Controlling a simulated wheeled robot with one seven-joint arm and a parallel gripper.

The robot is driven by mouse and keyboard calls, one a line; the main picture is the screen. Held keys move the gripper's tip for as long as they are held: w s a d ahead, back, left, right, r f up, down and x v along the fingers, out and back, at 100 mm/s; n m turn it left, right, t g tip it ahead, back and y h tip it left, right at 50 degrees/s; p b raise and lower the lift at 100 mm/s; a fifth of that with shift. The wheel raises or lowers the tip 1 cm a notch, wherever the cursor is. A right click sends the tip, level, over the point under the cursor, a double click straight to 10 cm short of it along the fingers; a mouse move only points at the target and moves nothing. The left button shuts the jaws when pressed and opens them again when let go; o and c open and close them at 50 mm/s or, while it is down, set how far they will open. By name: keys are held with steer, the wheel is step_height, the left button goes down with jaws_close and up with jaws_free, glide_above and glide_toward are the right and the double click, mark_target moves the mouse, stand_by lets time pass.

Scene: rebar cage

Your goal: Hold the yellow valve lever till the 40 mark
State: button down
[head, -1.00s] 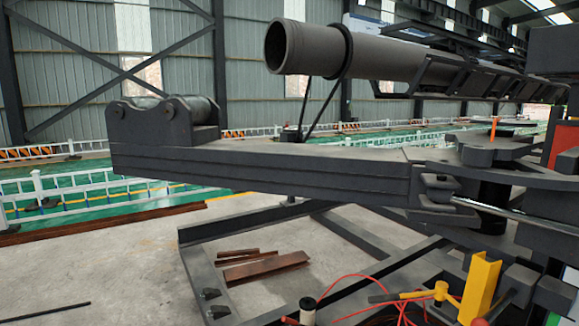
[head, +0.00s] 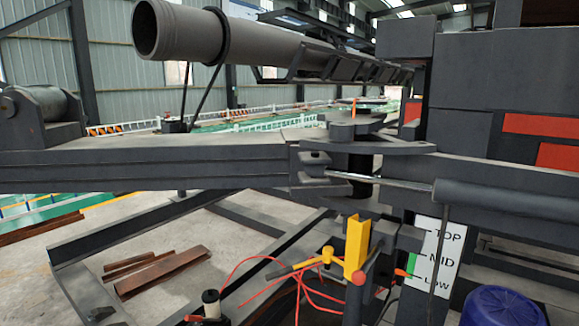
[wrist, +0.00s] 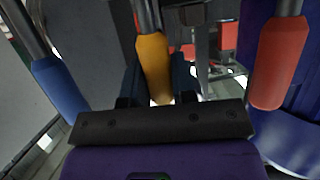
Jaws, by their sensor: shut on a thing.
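The yellow valve lever (wrist: 155,62) stands in the middle of the wrist view, a yellow grip on a grey metal rod. My gripper (wrist: 156,88) is shut on its lower part, with a dark finger on each side. A blue-gripped lever (wrist: 60,86) is to its left and a red-gripped lever (wrist: 280,60) to its right, both apart from the fingers. The head view does not show my gripper or these levers. A white board (head: 438,262) there reads TOP, MID and LOW, with a green bar and a small orange-red piece at its left edge. No 40 mark is legible.
A yellow post (head: 356,248) and red hoses (head: 300,285) are at the lower middle of the head view. A blue drum (head: 502,306) stands at the lower right. A long dark beam (head: 150,163) crosses the left.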

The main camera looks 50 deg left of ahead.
steer(key=shift+w, duration=0.3)
